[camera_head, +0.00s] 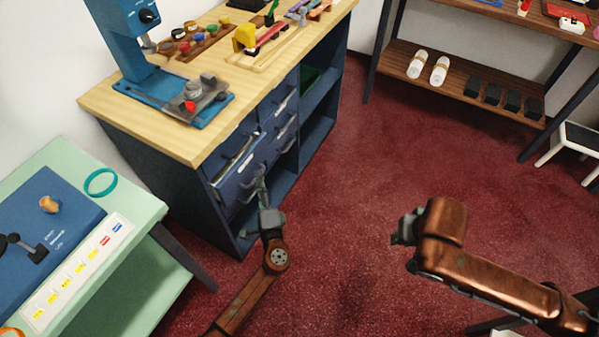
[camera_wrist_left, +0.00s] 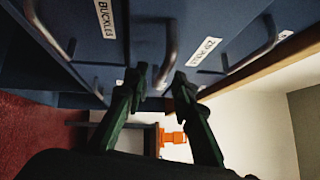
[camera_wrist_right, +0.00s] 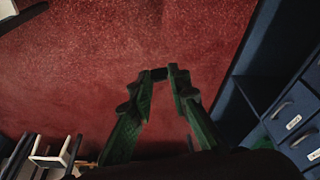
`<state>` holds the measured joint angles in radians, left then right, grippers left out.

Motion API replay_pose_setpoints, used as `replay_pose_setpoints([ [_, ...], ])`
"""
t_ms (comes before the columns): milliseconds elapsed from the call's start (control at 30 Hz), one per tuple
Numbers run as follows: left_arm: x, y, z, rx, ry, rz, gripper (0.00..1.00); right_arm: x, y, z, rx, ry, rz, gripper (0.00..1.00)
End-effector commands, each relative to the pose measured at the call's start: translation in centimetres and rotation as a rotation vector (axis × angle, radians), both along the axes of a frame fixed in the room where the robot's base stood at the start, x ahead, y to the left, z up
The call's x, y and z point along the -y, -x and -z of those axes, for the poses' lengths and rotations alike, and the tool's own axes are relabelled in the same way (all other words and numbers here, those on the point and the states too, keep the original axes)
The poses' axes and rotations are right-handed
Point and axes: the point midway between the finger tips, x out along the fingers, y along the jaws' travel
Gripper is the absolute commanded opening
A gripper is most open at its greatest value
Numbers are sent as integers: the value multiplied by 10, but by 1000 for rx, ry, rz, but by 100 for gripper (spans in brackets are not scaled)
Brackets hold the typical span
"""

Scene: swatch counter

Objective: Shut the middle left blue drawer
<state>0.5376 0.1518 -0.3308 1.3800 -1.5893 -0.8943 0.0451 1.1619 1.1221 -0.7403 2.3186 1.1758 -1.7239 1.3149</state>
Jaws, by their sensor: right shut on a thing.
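The middle left blue drawer (camera_head: 232,184) is in the counter's left column. A pale strip above its front suggests it stands partly out, though the view is small. My left gripper (camera_head: 261,178) is in front of this drawer, close to its handle. In the left wrist view my left gripper (camera_wrist_left: 158,88) has its fingers apart, with a grey bar handle (camera_wrist_left: 170,45) at the gap between them; I cannot tell if they touch it. My right gripper (camera_head: 402,238) is away from the counter, over the carpet. In the right wrist view its fingertips (camera_wrist_right: 160,75) close on a small dark thing.
The wooden counter top (camera_head: 190,140) carries a blue press (camera_head: 130,45) and tools. A green table (camera_head: 150,205) stands at the left. Red carpet (camera_head: 350,160) between is clear.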

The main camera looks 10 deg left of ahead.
Motion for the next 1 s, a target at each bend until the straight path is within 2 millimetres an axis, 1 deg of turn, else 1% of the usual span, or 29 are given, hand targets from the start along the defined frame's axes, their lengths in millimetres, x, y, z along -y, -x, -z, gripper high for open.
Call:
replay_pose_setpoints([
  [33,-3,-7,1,0,0,0,24,0,-1,6,-4,0,0,9],
  [200,-8,-18,-2,0,-1,-1,24,0,-1,10,-8,0,0,9],
  [533,-9,-20,-3,0,0,0,24,0,-1,10,-8,0,0,9],
  [867,-9,-19,-3,0,0,0,1,0,-1,10,-8,0,0,9],
  [1000,-9,-19,-3,-1,0,0,0,0,-1,10,-8,0,0,9],
])
